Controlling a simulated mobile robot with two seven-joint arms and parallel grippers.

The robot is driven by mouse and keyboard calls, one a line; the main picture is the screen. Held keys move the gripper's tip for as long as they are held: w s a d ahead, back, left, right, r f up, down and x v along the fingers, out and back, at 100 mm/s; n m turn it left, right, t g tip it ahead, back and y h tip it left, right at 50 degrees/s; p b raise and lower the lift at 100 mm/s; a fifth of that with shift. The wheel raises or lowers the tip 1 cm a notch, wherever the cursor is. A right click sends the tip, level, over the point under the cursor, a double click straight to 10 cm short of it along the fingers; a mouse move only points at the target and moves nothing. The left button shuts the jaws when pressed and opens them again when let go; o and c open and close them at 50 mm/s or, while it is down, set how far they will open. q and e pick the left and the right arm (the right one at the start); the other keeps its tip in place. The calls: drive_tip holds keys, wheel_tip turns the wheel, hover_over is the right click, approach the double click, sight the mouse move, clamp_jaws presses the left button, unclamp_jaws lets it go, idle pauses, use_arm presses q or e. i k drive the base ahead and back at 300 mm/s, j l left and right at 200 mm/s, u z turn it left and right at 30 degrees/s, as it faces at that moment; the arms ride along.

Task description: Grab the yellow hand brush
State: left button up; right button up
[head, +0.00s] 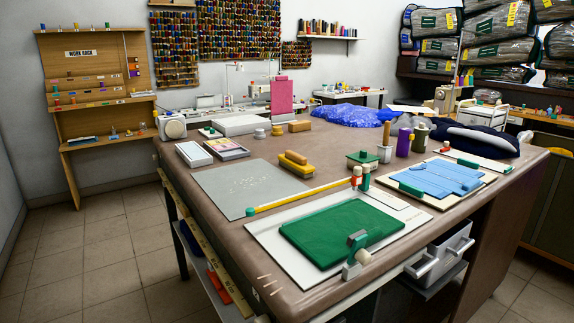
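The yellow hand brush (297,165) lies on the large brown work table (180,172), a little left of the table's middle. It has a yellow body with a tan, wood-like handle piece on top. It rests just beyond the grey sheet, with nothing touching it that I can make out. Neither of my grippers shows in the head view.
A grey sheet (235,186) and a long yellow rod (300,196) lie nearer than the brush. A green pad (343,232) on a white board fills the front. A green block (362,159) stands right of the brush, grey trays (226,149) left.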

sight(295, 162)
drive_tip(key=j+z, duration=0.1)
drive_tip(key=j, duration=0.35)
drive_tip(key=i+j, duration=0.1)
drive_tip(key=j, duration=0.4)
drive_tip(key=i+j+z, duration=0.1)
drive_tip(key=j, duration=0.2)
drive_tip(key=i+j, duration=0.1)
drive_tip(key=j, duration=0.2)
drive_tip(key=i+j+z, duration=0.15)
drive_tip(key=j, duration=0.15)
drive_tip(key=i+j, duration=0.15)
drive_tip(key=j, duration=0.2)
drive_tip(key=i+j+z, duration=0.1)
drive_tip(key=j, duration=0.25)
drive_tip(key=i+j, duration=0.2)
drive_tip(key=j, duration=0.2)
drive_tip(key=i+j+z, duration=0.1)
drive_tip(key=j, duration=0.25)
drive_tip(key=i+j+z, duration=0.1)
drive_tip(key=j, duration=0.25)
drive_tip(key=i, duration=0.1)
